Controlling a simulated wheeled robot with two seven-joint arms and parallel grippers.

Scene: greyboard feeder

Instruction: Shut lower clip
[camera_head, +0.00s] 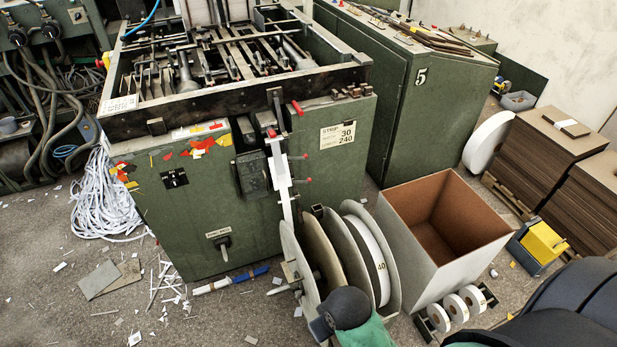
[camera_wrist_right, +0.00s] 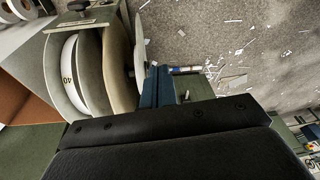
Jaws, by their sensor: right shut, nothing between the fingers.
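I cannot tell from this distance whether the lower clip is open. My right arm comes in at the bottom of the head view, in front of the reels, below the levers; its fingers are not clearly seen there. In the right wrist view my right gripper (camera_wrist_right: 157,86) is shut and empty beside the reels. My left gripper is not in view.
Large reel discs (camera_head: 318,252) with a white strip roll (camera_head: 366,254) stand below the guide. An open box (camera_head: 402,238) and small rolls (camera_head: 456,308) are to the right. Paper scraps litter the floor at left. A blue-and-white stick (camera_head: 231,280) lies by the feeder.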

